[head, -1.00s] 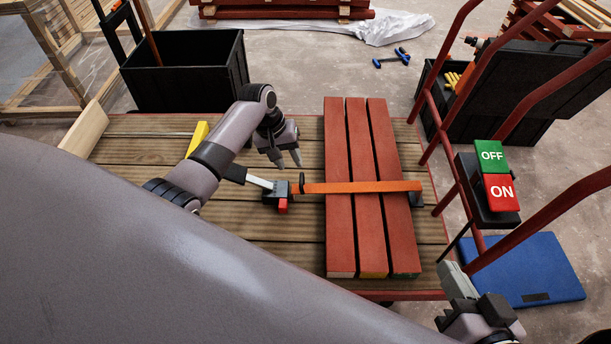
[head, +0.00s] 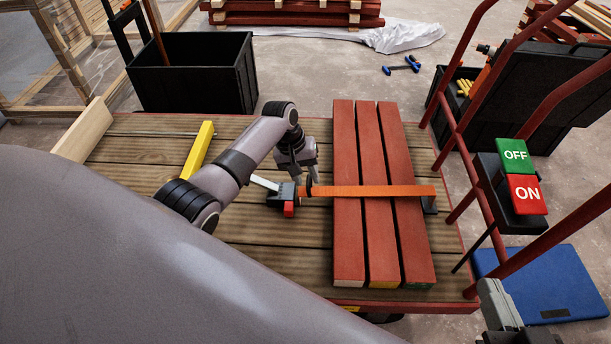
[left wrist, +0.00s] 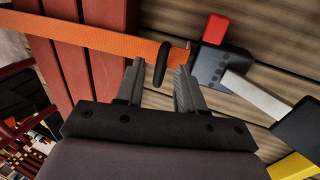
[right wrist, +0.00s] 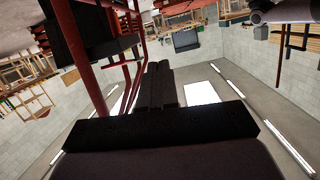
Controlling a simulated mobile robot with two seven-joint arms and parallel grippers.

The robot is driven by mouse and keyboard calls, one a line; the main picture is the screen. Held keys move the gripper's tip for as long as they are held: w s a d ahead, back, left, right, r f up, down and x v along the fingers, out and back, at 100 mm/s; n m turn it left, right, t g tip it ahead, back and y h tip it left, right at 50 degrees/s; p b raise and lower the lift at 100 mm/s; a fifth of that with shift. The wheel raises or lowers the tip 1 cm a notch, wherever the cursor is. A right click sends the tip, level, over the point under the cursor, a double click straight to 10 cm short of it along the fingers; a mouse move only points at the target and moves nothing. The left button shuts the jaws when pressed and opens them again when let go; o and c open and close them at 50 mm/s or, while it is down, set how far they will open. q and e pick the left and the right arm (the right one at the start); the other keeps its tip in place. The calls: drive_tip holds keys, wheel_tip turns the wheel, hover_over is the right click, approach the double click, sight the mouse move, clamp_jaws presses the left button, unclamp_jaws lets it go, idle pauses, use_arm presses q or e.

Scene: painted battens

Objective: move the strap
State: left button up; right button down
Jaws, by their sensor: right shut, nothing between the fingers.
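An orange strap (head: 375,191) lies across three red battens (head: 383,240) on the plank deck. Its left end meets a black ratchet buckle (head: 281,194) with a red tab and a pale handle. A black loop (head: 309,186) stands on the strap beside the buckle. My left gripper (head: 306,180) is just above it. In the left wrist view my left gripper (left wrist: 156,72) is open, with the black loop (left wrist: 162,63) between its fingertips and gaps showing. My right gripper (head: 497,305) is off the deck's right side; in the right wrist view its fingers (right wrist: 156,75) are together and empty.
A yellow block (head: 199,150) lies left of my left arm. Red rails (head: 447,110) with a green OFF and red ON switch box (head: 522,180) stand at the right. A black bin (head: 194,75) is behind the deck. A blue mat (head: 550,285) lies on the floor.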

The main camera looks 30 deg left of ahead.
use_arm(q)
clamp_jaws()
drive_tip(key=shift+r, duration=0.1)
use_arm(e)
drive_tip(key=shift+r, duration=0.1)
